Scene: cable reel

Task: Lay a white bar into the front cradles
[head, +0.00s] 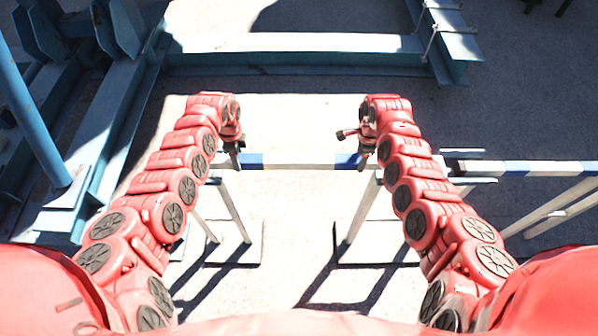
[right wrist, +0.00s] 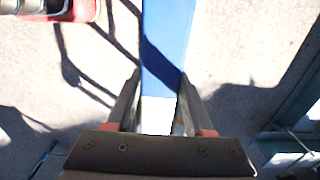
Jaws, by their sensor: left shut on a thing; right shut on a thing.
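A white bar (head: 295,160) with blue bands lies crosswise between my two grippers in the head view. My left gripper (head: 236,158) is shut on it near its left blue band. My right gripper (head: 363,160) is shut on it near its right blue band. In the right wrist view my right gripper's fingers (right wrist: 160,115) stand on either side of the bar, at the join of a blue part (right wrist: 167,40) and a white part. Pale stands (head: 232,208) and (head: 361,212) with flat feet are below the bar. Their tops and any cradles are largely hidden by my arms.
Another white and blue bar (head: 550,168) lies at the right on a pale slanted stand (head: 555,208). A blue steel frame (head: 110,120) runs along the left, and a blue beam (head: 300,60) crosses the back.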

